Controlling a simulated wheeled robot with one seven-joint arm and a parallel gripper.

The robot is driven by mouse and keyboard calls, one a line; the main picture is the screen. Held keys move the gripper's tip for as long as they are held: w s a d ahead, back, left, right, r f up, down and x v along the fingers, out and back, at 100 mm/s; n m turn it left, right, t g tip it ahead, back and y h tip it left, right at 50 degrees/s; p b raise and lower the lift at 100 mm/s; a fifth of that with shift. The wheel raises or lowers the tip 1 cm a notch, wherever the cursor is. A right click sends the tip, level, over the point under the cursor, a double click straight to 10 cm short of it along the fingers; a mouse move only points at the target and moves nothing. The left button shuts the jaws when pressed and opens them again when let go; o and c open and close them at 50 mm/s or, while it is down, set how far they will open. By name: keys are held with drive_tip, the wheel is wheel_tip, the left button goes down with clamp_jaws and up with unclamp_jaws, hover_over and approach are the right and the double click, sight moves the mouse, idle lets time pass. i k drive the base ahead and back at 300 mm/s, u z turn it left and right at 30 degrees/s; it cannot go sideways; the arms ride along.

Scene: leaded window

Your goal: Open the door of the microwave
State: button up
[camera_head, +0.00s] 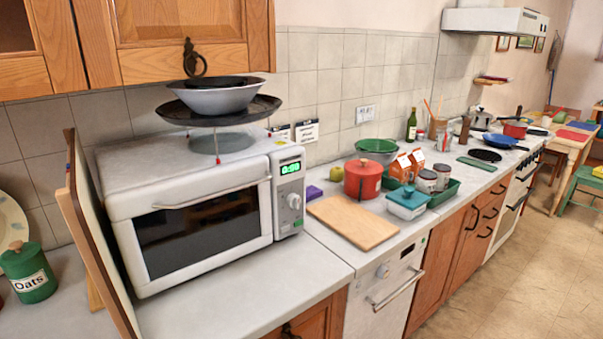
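A white microwave (180,185) stands on the counter at the left. Its door (205,228) has a dark window and looks shut. A light bar handle (212,194) runs across the upper part of the door. The control panel (289,196) on its right side has a green lit display and a round knob. My gripper is not in view.
A rack with a dark pan (218,110) and a bowl (216,96) stands on top of the microwave. Boards (92,240) lean close at its left side. The counter before the door (245,282) is clear. A wooden board (353,222) lies to the right.

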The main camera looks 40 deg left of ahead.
sight(161, 250)
drive_tip(key=u, duration=0.7)
drive_tip(key=i, duration=0.9)
drive_tip(key=u, duration=0.95)
